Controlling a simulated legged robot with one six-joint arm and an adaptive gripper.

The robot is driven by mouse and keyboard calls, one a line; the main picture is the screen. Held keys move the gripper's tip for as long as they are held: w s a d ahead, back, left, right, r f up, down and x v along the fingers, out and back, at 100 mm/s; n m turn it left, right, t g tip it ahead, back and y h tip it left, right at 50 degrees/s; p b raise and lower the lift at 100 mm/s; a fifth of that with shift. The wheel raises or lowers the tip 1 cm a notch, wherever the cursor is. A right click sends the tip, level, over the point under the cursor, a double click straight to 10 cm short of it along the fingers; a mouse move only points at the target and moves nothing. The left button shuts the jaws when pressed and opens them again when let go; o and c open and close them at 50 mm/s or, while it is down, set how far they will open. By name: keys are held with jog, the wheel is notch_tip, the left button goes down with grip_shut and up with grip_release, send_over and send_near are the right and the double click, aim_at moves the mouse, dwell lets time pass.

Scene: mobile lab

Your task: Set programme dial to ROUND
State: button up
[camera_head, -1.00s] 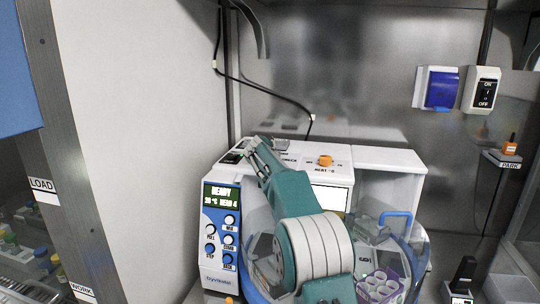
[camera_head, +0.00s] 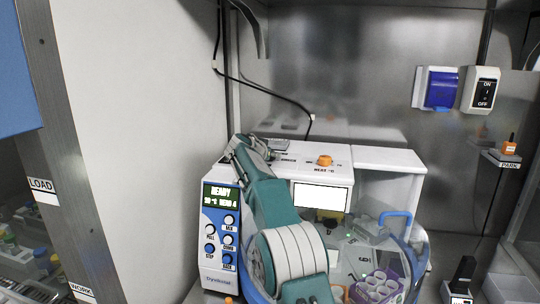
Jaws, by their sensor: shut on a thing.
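The white and blue machine (camera_head: 208,262) stands on the bench, with a lit screen (camera_head: 221,195) that reads READY. My gripper (camera_head: 240,146) is at the left end of its top panel, small and partly turned away from view. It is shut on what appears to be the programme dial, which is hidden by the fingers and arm. The dial's pointer and its ROUND mark cannot be made out. An orange heat dial (camera_head: 325,160) sits apart to the right on the same top panel.
Several blue and white knobs (camera_head: 229,240) line the machine's front left. My arm crosses in front of a clear lid with a blue handle (camera_head: 396,216). A purple rack (camera_head: 378,290) is at right. An ON/OFF switch (camera_head: 481,91) and blue-covered socket (camera_head: 441,90) are on the back wall.

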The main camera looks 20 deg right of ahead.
jog(key=shift+a+f, duration=0.15)
jog(key=shift+f, duration=0.05)
jog(key=o, duration=1.2)
jog(key=shift+w, duration=0.15)
jog(key=shift+c, duration=0.2)
jog(key=shift+r, duration=0.15)
jog(key=shift+s+a+r, duration=0.25)
jog(key=shift+s+a, duration=0.1)
jog(key=shift+s, duration=0.05)
jog(key=v, duration=1)
jog(key=shift+s+a, duration=0.25)
jog(key=shift+a, duration=0.1)
